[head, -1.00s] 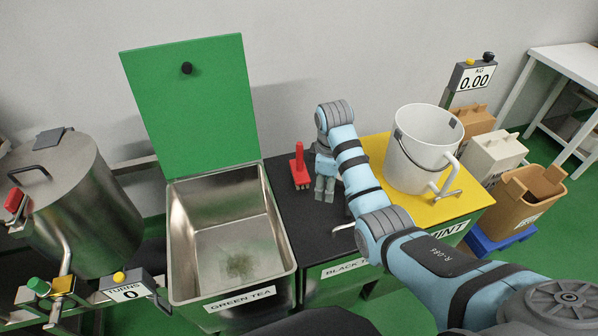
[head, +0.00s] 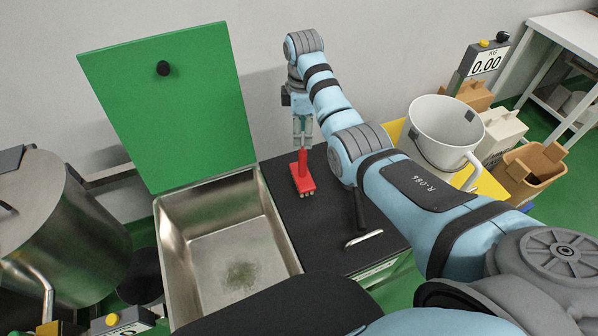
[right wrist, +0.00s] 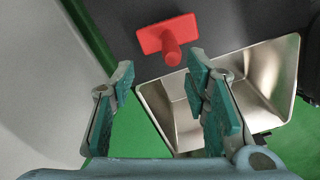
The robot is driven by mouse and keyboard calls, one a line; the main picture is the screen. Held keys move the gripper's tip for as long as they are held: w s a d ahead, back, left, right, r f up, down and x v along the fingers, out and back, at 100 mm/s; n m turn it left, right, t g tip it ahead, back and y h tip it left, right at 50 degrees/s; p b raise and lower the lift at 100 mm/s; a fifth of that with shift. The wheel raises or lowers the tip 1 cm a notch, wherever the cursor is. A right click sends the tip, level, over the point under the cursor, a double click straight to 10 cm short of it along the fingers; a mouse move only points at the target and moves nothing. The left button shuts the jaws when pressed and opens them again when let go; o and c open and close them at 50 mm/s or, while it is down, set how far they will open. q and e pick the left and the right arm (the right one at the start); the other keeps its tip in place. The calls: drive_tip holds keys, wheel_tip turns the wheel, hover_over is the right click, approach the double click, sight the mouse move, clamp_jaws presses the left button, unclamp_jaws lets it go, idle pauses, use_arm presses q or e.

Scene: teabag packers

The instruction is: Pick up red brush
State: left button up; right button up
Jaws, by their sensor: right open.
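The red brush (head: 305,183) stands handle up on the black lid, just right of the open green tea bin. It also shows in the right wrist view (right wrist: 170,38), its handle pointing toward the camera. My right gripper (head: 302,143) is open and empty, fingers pointing down. In the head view its fingertips are close to the top of the brush handle; whether they touch cannot be told. In the right wrist view the brush lies beyond the parted teal fingers (right wrist: 160,75), not between the pads. My left gripper is not in view.
The metal bin (head: 168,240) has a raised green lid (head: 165,105) at the left of the brush. A white bucket (head: 445,125) stands on a yellow lid (head: 487,187) to the right. The wall is close behind my right arm. The black lid is otherwise mostly clear.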

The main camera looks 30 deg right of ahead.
sight(303, 162)
drive_tip(key=f, duration=0.2)
drive_tip(key=s+f, duration=0.1)
drive_tip(key=f, duration=0.2)
drive_tip(key=shift+s+a+b, duration=0.1)
drive_tip(key=shift+s+b, duration=0.1)
drive_tip(key=shift+b, duration=0.1)
wheel_tip(303, 162, down, 6)
drive_tip(key=shift+w+a+r+b, duration=0.1)
drive_tip(key=shift+a+r+b, duration=0.05)
drive_tip(key=shift+b, duration=0.25)
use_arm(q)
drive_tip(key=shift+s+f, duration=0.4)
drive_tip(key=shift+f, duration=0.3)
use_arm(e)
drive_tip(key=shift+r, duration=0.1)
drive_tip(key=shift+s, duration=0.2)
drive_tip(key=shift+c, duration=0.9)
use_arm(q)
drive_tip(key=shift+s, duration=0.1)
use_arm(e)
drive_tip(key=shift+w, duration=0.1)
clamp_jaws()
